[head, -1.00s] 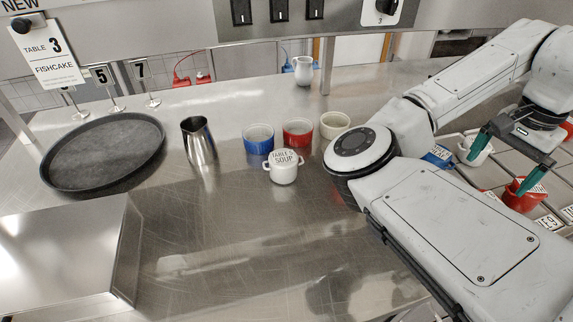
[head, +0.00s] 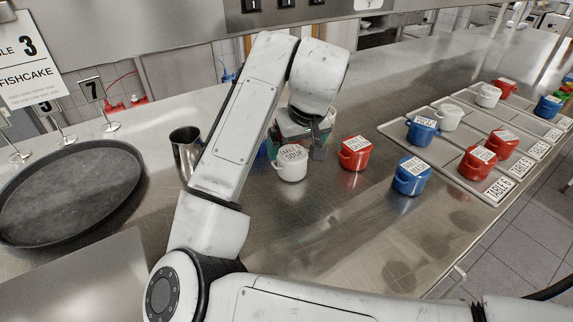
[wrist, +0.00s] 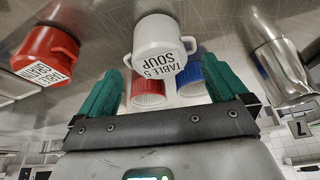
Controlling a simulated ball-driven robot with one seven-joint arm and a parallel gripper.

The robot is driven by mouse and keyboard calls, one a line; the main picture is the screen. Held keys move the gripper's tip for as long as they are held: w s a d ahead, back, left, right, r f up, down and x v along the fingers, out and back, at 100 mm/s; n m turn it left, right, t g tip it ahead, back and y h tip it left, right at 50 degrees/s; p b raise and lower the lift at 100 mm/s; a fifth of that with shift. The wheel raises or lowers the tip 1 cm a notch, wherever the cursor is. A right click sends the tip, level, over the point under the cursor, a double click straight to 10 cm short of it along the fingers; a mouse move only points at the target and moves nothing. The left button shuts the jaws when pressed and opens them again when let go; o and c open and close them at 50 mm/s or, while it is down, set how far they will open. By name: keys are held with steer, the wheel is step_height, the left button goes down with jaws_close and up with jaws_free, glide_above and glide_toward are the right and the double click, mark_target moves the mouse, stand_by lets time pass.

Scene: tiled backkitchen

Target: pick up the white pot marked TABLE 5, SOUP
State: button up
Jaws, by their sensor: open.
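The white pot (head: 291,165) with TABLE 5, SOUP on its lid stands upright on the steel counter. In the wrist view the same white pot (wrist: 160,42) shows ahead of the fingers, its label reading clearly. My gripper (head: 296,142) is open and empty, low over the counter just behind the pot in the head view. In the wrist view the teal fingers of my gripper (wrist: 162,68) are spread apart, with the pot in line with the gap between them. I see no finger closed on it. My arm hides part of the area behind the pot in the head view.
A red ramekin (wrist: 148,92) and a blue ramekin (wrist: 188,82) stand close to the pot. A red pot (head: 355,155) and a blue pot (head: 411,178) stand to its right. A metal pitcher (head: 184,150) and round black tray (head: 65,192) are left. Trays (head: 440,157) hold several pots.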

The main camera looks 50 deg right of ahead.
mark_target(293, 154)
steer(key=shift+x, duration=3.6)
steer(key=c, duration=1.2)
steer(key=shift+o, duration=0.2)
steer(key=shift+r, duration=0.15)
